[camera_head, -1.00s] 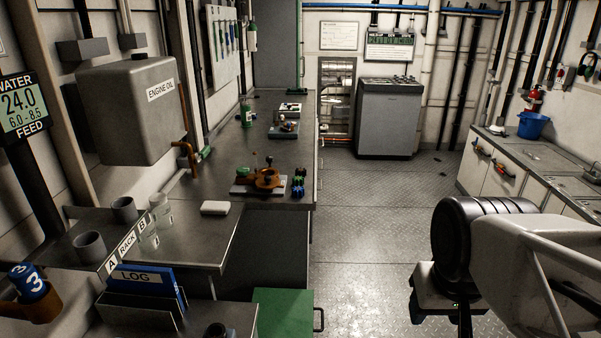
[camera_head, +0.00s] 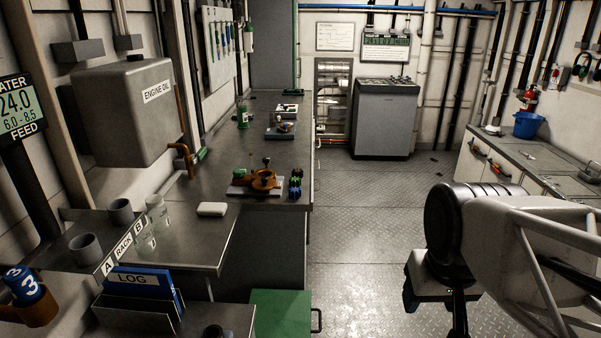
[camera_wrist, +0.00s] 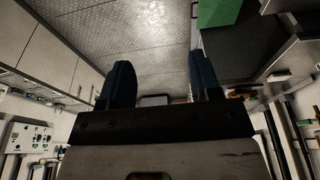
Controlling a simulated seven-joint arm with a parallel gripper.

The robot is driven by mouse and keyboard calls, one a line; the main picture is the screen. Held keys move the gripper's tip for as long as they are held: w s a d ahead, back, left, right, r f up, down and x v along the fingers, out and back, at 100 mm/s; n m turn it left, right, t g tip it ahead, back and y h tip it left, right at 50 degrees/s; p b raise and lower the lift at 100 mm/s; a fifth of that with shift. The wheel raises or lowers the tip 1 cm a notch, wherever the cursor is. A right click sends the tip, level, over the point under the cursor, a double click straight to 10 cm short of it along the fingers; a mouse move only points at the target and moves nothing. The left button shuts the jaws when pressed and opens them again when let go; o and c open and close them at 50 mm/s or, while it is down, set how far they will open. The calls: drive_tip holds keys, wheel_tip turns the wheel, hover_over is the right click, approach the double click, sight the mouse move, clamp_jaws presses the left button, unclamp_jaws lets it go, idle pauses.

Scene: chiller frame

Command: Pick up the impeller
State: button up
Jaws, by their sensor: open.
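An orange-brown pump-like body (camera_head: 264,180) with dark knobs sits on a pale plate on the long steel bench. Just right of it, near the bench edge, stand small toothed pieces, blue (camera_head: 295,192) and green (camera_head: 296,181). These look like impellers, but they are too small to be sure. My gripper (camera_wrist: 162,85) is open and empty in the wrist view, its two dark blue fingers apart over bare floor. In the head view my arm is at the lower right, well away from the bench, and the fingertips are not clear.
The steel bench (camera_head: 226,150) runs along the left, with a white block (camera_head: 212,209) and a green bottle (camera_head: 242,117). A tank marked ENGINE OIL (camera_head: 125,110) overhangs it. A green box (camera_head: 280,312) stands below. The chequered floor (camera_head: 370,215) is clear.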

drive_tip(key=w+a+r+n, duration=0.2)
drive_tip(key=w+r, duration=0.3)
drive_tip(key=w, duration=0.7)
drive_tip(key=w+a+r+n, duration=0.1)
drive_tip(key=w+r, duration=0.3)
drive_tip(key=w, duration=0.8)
drive_tip(key=n+g, duration=0.3)
drive_tip(key=n, duration=0.6)
hover_over(298, 171)
wheel_tip(298, 171, down, 23)
drive_tip(key=shift+r, duration=0.2)
drive_tip(key=shift+w+a+f, duration=0.1)
drive_tip(key=shift+w+f, duration=0.15)
drive_tip(key=shift+f, duration=0.05)
